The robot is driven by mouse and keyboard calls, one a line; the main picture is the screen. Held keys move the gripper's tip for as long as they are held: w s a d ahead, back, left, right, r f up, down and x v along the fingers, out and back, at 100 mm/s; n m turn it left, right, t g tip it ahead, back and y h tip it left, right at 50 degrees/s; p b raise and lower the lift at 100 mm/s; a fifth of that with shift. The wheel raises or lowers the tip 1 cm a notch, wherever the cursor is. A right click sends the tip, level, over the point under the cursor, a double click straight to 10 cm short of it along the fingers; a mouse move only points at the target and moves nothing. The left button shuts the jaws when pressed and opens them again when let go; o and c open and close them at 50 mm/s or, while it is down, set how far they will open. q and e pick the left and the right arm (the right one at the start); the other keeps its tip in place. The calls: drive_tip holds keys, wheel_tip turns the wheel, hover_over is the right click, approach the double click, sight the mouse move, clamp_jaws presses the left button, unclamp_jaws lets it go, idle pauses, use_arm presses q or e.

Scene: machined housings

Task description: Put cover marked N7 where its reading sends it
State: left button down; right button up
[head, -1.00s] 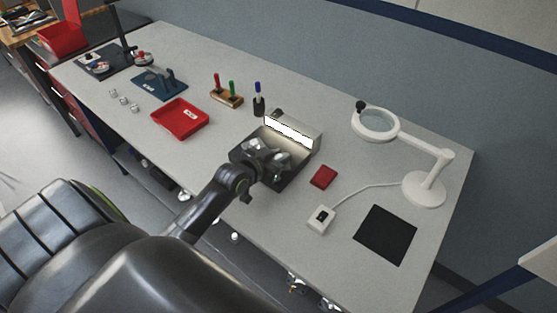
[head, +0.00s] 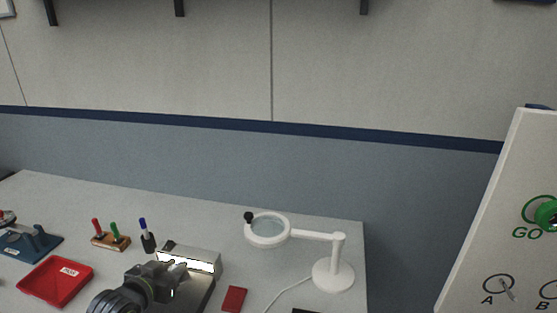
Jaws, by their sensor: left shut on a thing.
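My left gripper (head: 155,283) is at the lit box (head: 205,262) on the bench, at the bottom of the head view. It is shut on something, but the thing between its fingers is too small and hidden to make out. No N7 marking can be read. A white board (head: 508,215) at the right edge carries a green knob (head: 546,214) by the word GO and circles lettered A and B. A small peg or tool shows at circle A (head: 499,285). My right gripper is not in view.
A red tray (head: 56,283) with a white label lies left of the gripper. A marker holder (head: 110,241), a blue-capped marker (head: 146,236), a blue stand (head: 32,243), a red pad (head: 234,298) and a white magnifier lamp (head: 333,274) stand on the bench. Its back strip is clear.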

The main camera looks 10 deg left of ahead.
use_arm(q)
drive_tip(key=s+d+r+m+g+h, duration=0.2)
drive_tip(key=s+d+r+m+h, duration=0.35)
drive_tip(key=s+d, duration=0.75)
drive_tip(key=w+a+f+n+y, duration=0.1)
drive_tip(key=w+a, duration=0.2)
drive_tip(key=a, duration=0.1)
drive_tip(key=w+a+f+n+t+y+b, duration=0.1)
drive_tip(key=w+a+f+n+y, duration=0.1)
drive_tip(key=w+a, duration=0.2)
drive_tip(key=w+a+f+n+t+y+b, duration=0.1)
drive_tip(key=w+a+f+n+y, duration=0.1)
drive_tip(key=w+a, duration=0.2)
drive_tip(key=shift+w+a+f+n+y, duration=0.1)
drive_tip(key=shift+w+a+n+y, duration=0.05)
drive_tip(key=shift+a, duration=0.4)
drive_tip(key=shift+w+a+n+y, duration=0.1)
drive_tip(key=shift+a, duration=0.45)
hover_over(174, 303)
wheel_tip(174, 303, down, 6)
drive_tip(key=shift+r, duration=0.1)
wheel_tip(174, 303, down, 4)
drive_tip(key=shift+f, duration=0.15)
drive_tip(key=shift+f, duration=0.2)
drive_tip(key=c, duration=1.2)
unclamp_jaws()
drive_tip(key=shift+c, duration=0.2)
